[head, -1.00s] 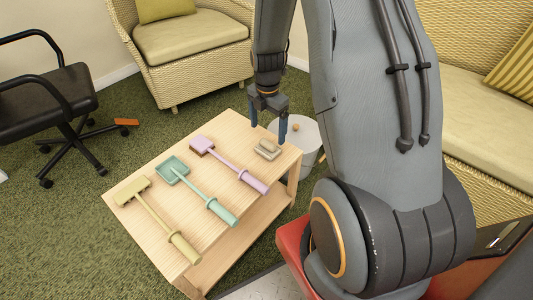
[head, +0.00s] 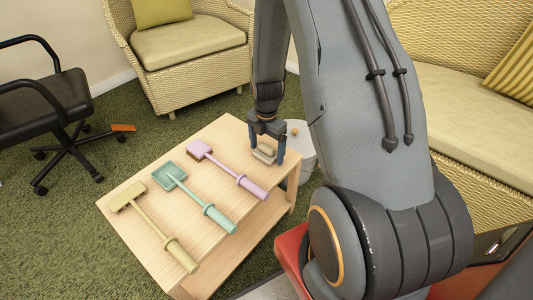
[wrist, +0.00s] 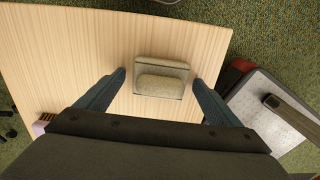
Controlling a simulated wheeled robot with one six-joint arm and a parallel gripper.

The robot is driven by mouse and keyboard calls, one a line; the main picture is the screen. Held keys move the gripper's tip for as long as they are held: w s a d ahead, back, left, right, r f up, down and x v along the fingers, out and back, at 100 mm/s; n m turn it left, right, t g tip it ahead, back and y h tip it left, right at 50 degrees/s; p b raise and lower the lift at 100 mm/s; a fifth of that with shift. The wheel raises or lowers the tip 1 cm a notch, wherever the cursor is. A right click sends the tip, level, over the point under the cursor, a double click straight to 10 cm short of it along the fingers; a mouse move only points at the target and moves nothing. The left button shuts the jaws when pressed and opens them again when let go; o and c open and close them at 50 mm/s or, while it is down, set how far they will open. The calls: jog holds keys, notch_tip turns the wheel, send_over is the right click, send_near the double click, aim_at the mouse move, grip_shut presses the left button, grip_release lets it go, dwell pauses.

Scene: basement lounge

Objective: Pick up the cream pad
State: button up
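The cream pad (head: 264,154) lies on the wooden table (head: 140,233) near its right end. In the wrist view the cream pad (wrist: 161,78) is a flat block with a rounded raised grip on top. My gripper (head: 266,156) is pointed down over the pad, its blue fingers apart on either side of it. In the wrist view my gripper (wrist: 159,78) is open, with a gap between each fingertip and the pad. Finger height against the pad is hard to tell.
A purple brush (head: 226,168), a teal scoop (head: 193,196) and a yellow-green brush (head: 153,225) lie on the table left of the pad. A white round bin (head: 304,150) stands behind the table's right end. Wicker seats and an office chair (head: 44,103) stand around.

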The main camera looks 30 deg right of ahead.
aim_at(266, 146)
jog(key=c, duration=1)
jog(key=shift+r, duration=0.15)
notch_tip(266, 146, up, 10)
jog(key=shift+f+p, duration=0.1)
jog(key=shift+p, duration=1)
jog(key=o, duration=0.5)
jog(key=shift+c, duration=0.2)
jog(key=c, duration=0.4)
jog(key=shift+o, duration=0.2)
